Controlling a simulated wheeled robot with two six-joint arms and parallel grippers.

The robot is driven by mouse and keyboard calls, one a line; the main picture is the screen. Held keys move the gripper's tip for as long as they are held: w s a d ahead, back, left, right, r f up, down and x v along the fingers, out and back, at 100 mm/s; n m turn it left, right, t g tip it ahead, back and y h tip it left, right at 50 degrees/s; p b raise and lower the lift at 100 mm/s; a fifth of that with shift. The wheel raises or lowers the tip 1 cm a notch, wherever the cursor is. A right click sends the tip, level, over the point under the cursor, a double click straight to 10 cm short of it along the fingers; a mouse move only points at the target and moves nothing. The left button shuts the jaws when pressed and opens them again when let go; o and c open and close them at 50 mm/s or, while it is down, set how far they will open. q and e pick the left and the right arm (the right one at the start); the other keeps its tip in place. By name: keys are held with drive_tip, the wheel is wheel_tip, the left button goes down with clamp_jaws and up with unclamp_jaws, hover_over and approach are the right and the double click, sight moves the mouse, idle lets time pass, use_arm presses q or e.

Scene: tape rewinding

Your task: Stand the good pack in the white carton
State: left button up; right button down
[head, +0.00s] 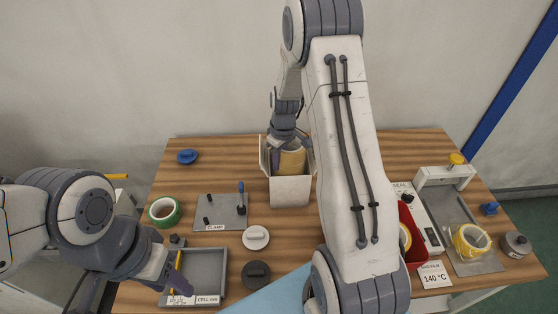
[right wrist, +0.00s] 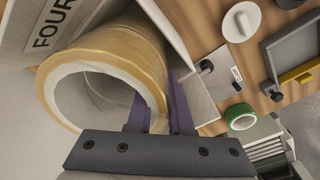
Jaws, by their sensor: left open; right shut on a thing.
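The white carton (head: 290,192) stands open at the back middle of the table. An amber-wrapped pack of tape (head: 292,160) is inside its mouth, and its hollow end shows in the right wrist view (right wrist: 105,62). My right gripper (head: 284,142) reaches down over the carton, shut on the pack's wall; its purple fingers (right wrist: 160,108) show at the pack's rim. The pack's lower end is hidden by the carton, so I cannot tell whether it touches the bottom. My left gripper (head: 122,294) is open and empty at the front left, beside the grey tray (head: 208,263).
A green tape roll (head: 164,211) and clamp plate (head: 217,220) lie left of the carton. White (head: 256,237) and dark (head: 256,273) discs lie in front. A red bin (head: 416,232), sealer and yellow-wrapped pack (head: 471,241) are at right. My right arm hides the middle right.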

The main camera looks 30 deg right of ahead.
sight(279, 171)
drive_tip(key=shift+f+b, duration=1.2)
drive_tip(key=shift+f, duration=0.5)
drive_tip(key=shift+f+b, duration=0.45)
drive_tip(key=shift+f, duration=0.15)
drive_tip(key=c, duration=0.5)
unclamp_jaws()
drive_tip(key=shift+s, duration=0.1)
drive_tip(key=shift+r, duration=0.1)
wheel_tip(279, 171, up, 7)
drive_tip(key=p, duration=0.5)
idle(0.4)
